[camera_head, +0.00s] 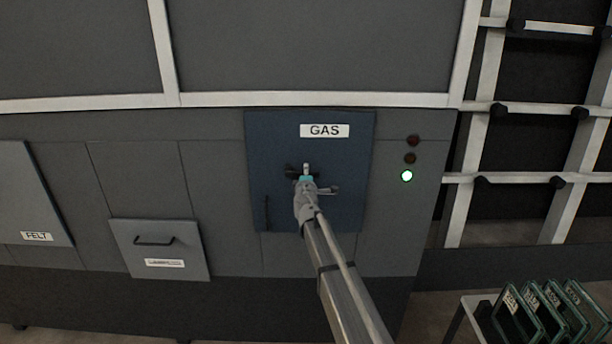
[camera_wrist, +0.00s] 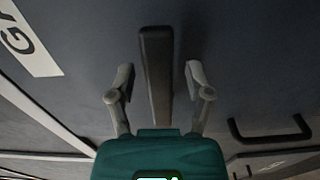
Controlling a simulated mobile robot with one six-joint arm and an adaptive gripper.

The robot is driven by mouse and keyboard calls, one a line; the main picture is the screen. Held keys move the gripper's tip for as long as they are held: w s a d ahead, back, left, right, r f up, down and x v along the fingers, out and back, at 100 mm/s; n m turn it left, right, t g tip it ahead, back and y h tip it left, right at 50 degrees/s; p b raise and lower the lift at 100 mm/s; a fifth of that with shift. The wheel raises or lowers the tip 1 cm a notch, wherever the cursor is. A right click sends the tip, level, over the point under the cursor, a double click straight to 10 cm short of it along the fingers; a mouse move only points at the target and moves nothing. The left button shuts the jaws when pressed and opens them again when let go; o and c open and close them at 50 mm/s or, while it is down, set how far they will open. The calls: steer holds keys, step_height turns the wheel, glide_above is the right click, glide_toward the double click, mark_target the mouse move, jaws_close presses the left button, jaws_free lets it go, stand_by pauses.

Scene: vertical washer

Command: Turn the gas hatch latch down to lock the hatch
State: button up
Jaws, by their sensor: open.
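The gas hatch (camera_head: 352,160) is a dark blue panel with a white GAS label (camera_head: 324,131) near its top. Its latch is a dark bar, largely hidden behind my gripper in the head view, with a dark end (camera_head: 291,171) showing at left. In the wrist view the latch (camera_wrist: 157,75) stands between my two fingers, with a gap on either side. By the label's direction, the bar lies about level across the hatch. My gripper (camera_head: 307,178) is open around the latch; its spread fingers also show in the wrist view (camera_wrist: 160,85). I cannot see contact.
A black handle (camera_head: 266,212) sits low on the hatch's left side; it also shows in the wrist view (camera_wrist: 270,130). A small drawer (camera_head: 160,250) is at left. Indicator lamps (camera_head: 409,158), one lit green, are at right. A rack of plates (camera_head: 545,312) stands at lower right.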

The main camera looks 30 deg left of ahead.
jaws_close()
steer(key=shift+s+a, duration=0.1)
steer(key=shift+a, duration=0.05)
stand_by(0.4)
